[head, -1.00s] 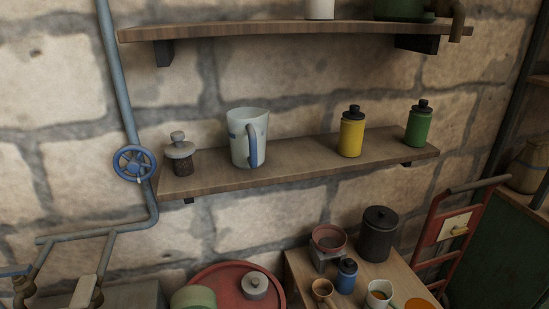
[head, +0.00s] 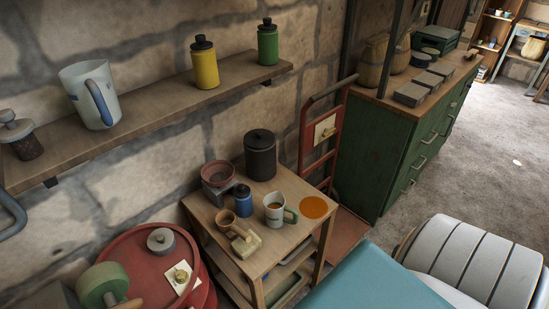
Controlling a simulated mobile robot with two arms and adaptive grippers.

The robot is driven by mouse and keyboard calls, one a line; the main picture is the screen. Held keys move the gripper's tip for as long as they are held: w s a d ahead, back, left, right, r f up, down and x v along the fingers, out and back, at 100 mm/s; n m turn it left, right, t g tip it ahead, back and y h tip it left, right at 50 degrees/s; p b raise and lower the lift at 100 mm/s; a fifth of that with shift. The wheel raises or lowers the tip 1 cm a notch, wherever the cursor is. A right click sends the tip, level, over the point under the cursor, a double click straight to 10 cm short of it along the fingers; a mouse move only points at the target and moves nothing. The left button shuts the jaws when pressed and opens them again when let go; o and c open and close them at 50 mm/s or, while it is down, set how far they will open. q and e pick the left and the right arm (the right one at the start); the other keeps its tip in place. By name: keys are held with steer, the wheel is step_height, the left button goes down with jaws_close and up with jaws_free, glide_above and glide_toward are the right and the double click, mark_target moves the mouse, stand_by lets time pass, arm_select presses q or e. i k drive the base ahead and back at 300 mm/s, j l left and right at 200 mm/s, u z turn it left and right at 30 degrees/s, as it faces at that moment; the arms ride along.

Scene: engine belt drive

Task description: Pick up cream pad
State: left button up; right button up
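Cream pieces show in three places. A cream square pad (head: 177,282) with a brass knob lies flat on the red drum (head: 134,250) at the lower left. A cream square plate (head: 325,128), also with a brass piece, is on the red hand truck (head: 307,135) by the wall. A thick yellowish-cream block (head: 249,246) lies at the front edge of the small wooden table (head: 278,189), beside a brown cup. I cannot tell from this view alone which one is the named pad. Neither of my grippers is in view.
The table also holds a black canister (head: 260,155), a blue bottle (head: 243,201), a mug (head: 277,210) and an orange disc (head: 314,207). A green round object (head: 100,287) and a grey weight (head: 161,241) are on the drum. A teal surface (head: 365,280) fills the lower middle.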

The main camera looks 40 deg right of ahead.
mark_target(244, 249)
steer(key=k+z, duration=0.1)
steer(key=z, duration=0.35)
steer(key=k+z, duration=0.1)
steer(key=z, duration=0.4)
